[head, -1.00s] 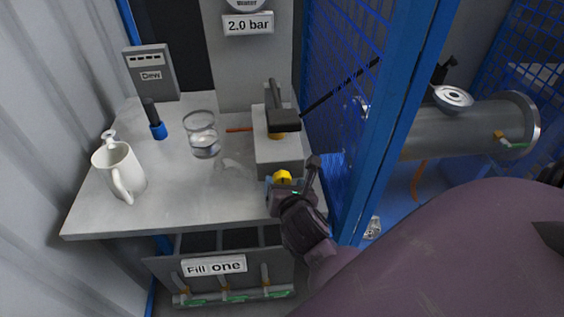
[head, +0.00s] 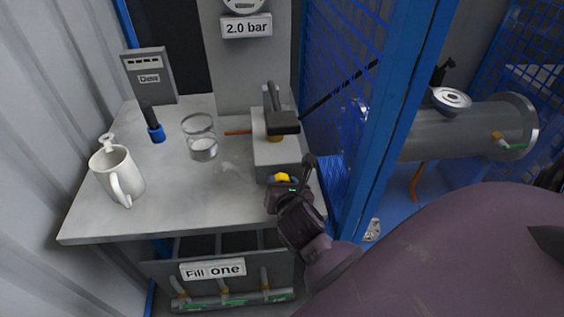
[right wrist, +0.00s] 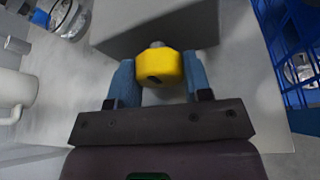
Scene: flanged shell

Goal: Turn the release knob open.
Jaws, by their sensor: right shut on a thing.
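The yellow knob (head: 285,178) sticks out from the front of a grey box (head: 276,156) on the bench. I take it to be the release knob. In the right wrist view the knob (right wrist: 162,71) sits between the blue fingers of my right gripper (right wrist: 162,80), one on each side. The right gripper (head: 282,183) is shut on it. In the head view the gripper partly hides the knob. My left gripper is not in view.
A dark lever (head: 280,118) stands on top of the box. A white mug (head: 117,176) and a glass jar (head: 201,140) stand on the bench (head: 190,204). A blue mesh frame (head: 377,130) rises close on the right. The front middle of the bench is clear.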

